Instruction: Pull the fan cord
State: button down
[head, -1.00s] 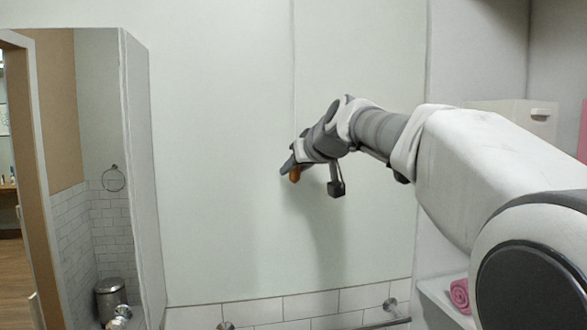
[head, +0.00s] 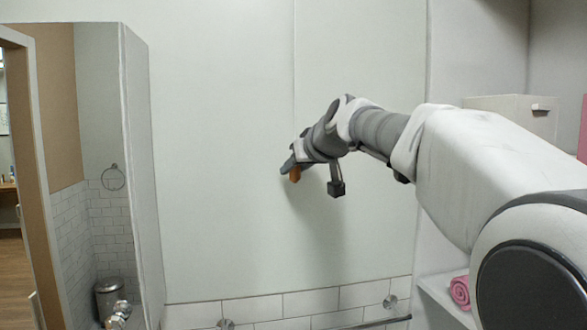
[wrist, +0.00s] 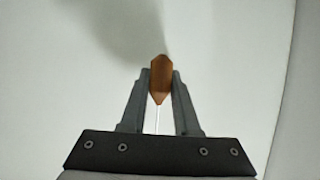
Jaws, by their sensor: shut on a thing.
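The fan cord (head: 294,100) hangs down as a thin line in front of the pale wall in the head view. Its orange-brown wooden pull (head: 295,174) is at my gripper (head: 289,168). In the wrist view the wooden pull (wrist: 160,78) sits between the two grey fingers of my gripper (wrist: 160,85), which are shut on it. A short pale length of cord (wrist: 156,118) shows below the pull there. The fan itself is out of view.
A towel rail (head: 385,322) runs low on the tiled wall. A mirrored cabinet or doorway panel (head: 140,180) stands at the left. A shelf with a pink rolled towel (head: 460,291) and a white drawer box (head: 515,113) are at the right. The wall around the gripper is clear.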

jog(key=shift+f, duration=0.2)
jog(key=c, duration=0.6)
grip_release()
jog(key=shift+o, duration=0.2)
jog(key=shift+s+r, duration=0.1)
jog(key=b+v, duration=0.2)
jog(key=v, duration=1.5)
jog(key=shift+b, duration=0.35)
jog(key=shift+s, duration=0.1)
jog(key=s+d+f+m+g+h, duration=0.1)
jog(key=s+d+f+g, duration=0.1)
jog(key=s+f, duration=0.5)
jog(key=s+d+f+m+g+h, duration=0.2)
jog(key=s+f, duration=0.6)
jog(key=f, duration=0.9)
jog(key=s+d+f+m+g+h, duration=0.1)
jog(key=s+d+f+g+h, duration=0.1)
jog(key=s+f, duration=0.6)
notch_tip(320, 180, down, 4)
jog(key=shift+d+f+m, duration=0.1)
jog(key=shift+d+m, duration=0.15)
jog(key=shift+m, duration=0.05)
